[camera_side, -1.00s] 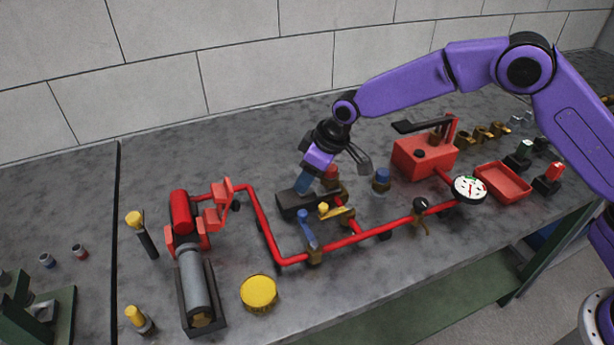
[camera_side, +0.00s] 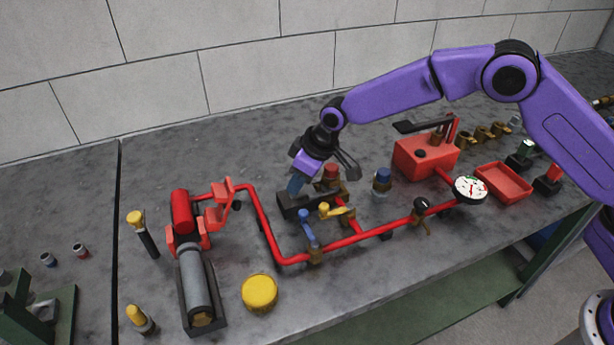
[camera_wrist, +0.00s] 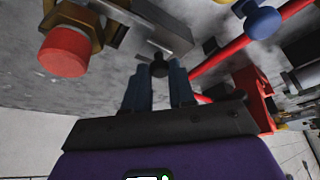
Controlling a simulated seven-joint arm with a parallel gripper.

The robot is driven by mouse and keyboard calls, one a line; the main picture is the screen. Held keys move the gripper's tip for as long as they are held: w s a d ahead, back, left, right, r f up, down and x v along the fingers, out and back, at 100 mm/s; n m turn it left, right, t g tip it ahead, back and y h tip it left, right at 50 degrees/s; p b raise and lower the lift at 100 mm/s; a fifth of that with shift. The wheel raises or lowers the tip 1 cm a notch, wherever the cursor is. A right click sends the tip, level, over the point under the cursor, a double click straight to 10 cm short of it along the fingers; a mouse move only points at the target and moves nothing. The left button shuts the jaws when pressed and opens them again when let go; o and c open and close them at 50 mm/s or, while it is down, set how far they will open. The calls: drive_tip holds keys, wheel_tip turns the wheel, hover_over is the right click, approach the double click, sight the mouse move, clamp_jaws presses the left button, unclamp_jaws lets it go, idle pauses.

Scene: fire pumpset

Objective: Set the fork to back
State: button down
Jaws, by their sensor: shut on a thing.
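A dark slotted box (camera_side: 300,206) sits on the bench behind the red pipe, and it also shows in the wrist view (camera_wrist: 163,28). A small black knob (camera_wrist: 159,66), apparently the handle of the fork, stands by its slot. My gripper (camera_side: 295,186) points down at the left part of the box. In the wrist view its blue fingers (camera_wrist: 159,80) are shut on the black knob. The fingers hide the lower part of the knob, and the fork itself is not clearly seen.
A brass valve with a red cap (camera_side: 331,172) stands close right of my gripper, and a blue-capped fitting (camera_side: 382,180) farther right. Blue (camera_side: 306,228) and yellow (camera_side: 335,210) handles stand in front. A red bracket (camera_side: 221,203) is at left. The bench behind is clear.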

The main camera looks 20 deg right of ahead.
drive_tip(key=shift+a, duration=1.35)
drive_tip(key=c, duration=0.9)
unclamp_jaws()
drive_tip(key=shift+c, duration=0.2)
drive_tip(key=shift+r, duration=0.15)
drive_tip(key=v, duration=1.7)
drive_tip(key=shift+s, duration=0.1)
drive_tip(key=s+d+f+n+g+h, duration=0.1)
drive_tip(key=s+d+f, duration=0.1)
drive_tip(key=s+d, duration=1.1)
drive_tip(key=s+d+f+n+g+h, duration=0.1)
drive_tip(key=s+d+f+n+g, duration=0.1)
drive_tip(key=s+d, duration=1)
drive_tip(key=s, duration=0.8)
drive_tip(key=shift+d+n+h, duration=0.3)
drive_tip(key=shift+d+h, duration=0.1)
